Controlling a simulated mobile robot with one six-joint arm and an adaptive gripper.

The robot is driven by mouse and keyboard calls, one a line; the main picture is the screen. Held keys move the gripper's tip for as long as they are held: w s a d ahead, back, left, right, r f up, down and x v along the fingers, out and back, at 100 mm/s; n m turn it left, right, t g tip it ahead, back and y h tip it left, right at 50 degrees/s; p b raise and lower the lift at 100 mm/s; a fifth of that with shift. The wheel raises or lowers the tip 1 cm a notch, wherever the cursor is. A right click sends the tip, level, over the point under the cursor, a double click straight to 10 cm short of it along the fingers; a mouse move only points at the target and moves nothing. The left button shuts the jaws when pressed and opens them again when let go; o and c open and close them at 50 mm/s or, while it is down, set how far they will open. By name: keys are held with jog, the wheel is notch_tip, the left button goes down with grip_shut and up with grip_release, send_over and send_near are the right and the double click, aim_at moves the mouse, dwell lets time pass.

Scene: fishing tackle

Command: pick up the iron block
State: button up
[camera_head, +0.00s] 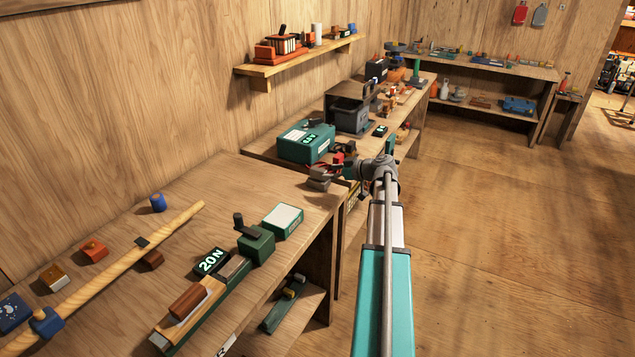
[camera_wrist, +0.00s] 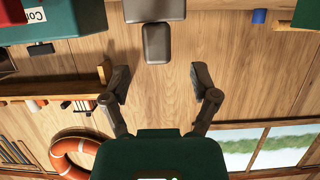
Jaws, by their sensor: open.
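A small dark grey block (camera_wrist: 157,43), which looks like the iron block, shows at the top middle of the wrist view. It touches or overlaps a wider grey piece (camera_wrist: 154,9) at the picture's top edge. In the head view, grey metal pieces (camera_head: 319,183) sit at the far right corner of the near bench. My gripper (camera_wrist: 159,80) is open, with nothing between its fingers. The small block appears beyond the fingertips, roughly centred between them. In the head view my gripper is beside that corner, partly hidden among clutter and my wrist.
The near bench (camera_head: 120,225) also holds a green-white box (camera_head: 283,221), a 20N label (camera_head: 211,262) and a long wooden rod (camera_head: 130,258). A teal box (camera_head: 306,142) stands on the farther bench. A wall shelf (camera_head: 300,58) hangs above. The floor at right is clear.

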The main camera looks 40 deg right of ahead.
aim_at(319, 174)
jog(key=shift+w+a+f+b, duration=0.15)
jog(key=shift+w+f+b, duration=0.2)
jog(key=shift+w, duration=0.05)
jog(key=shift+b+x, duration=0.85)
jog(key=shift+x, duration=1.2)
jog(key=shift+f, duration=0.1)
grip_shut()
